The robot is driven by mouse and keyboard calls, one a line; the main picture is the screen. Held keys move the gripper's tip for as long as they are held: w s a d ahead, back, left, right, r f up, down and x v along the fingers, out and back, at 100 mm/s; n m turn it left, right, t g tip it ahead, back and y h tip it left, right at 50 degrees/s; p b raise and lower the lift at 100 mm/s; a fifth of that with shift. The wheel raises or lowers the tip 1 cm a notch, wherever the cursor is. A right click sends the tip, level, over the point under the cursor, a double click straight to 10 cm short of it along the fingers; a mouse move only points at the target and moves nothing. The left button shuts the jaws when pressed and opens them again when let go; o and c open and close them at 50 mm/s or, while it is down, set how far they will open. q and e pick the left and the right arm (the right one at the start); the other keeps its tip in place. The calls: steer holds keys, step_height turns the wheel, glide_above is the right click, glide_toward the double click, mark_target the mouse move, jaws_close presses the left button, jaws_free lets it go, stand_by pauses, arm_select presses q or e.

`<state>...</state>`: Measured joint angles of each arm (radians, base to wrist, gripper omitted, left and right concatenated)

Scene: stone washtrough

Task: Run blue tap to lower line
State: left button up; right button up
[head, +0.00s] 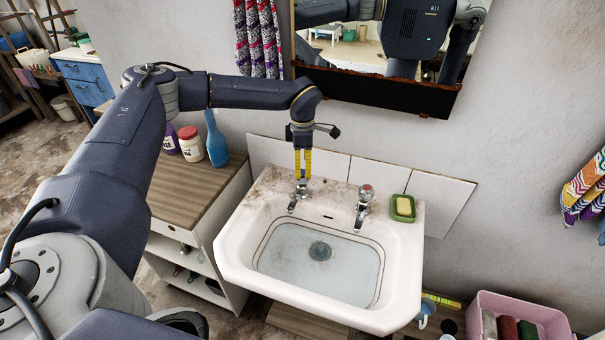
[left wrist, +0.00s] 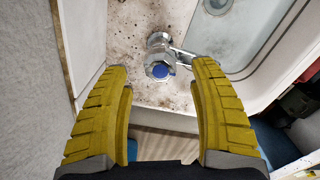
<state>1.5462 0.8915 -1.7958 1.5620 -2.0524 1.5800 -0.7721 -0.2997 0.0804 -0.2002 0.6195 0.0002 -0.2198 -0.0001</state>
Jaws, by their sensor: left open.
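The blue tap (head: 297,199) is the left chrome tap on the white basin (head: 238,235). Its blue-marked knob (left wrist: 160,70) shows in the left wrist view, ahead of and between the fingertips. My left gripper (head: 303,165) points down just above this tap, open and empty. Its yellow fingers (left wrist: 160,75) stand apart on either side of the knob, and I cannot tell whether they touch it. Pale water (head: 325,272) lies in the basin. A thin dark line (head: 262,240) runs round the basin wall; I cannot clearly separate a lower line. No stream shows from the spout.
A red-marked tap (head: 366,196) stands to the right, beside a green soap dish (head: 403,208). A wooden-topped cabinet (head: 190,190) with bottles stands at left. A mirror (head: 380,60) hangs behind. A pink crate (head: 515,305) is at lower right.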

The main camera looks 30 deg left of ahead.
arm_select(q)
step_height(320, 180, up, 7)
stand_by(0.4)
stand_by(1.2)
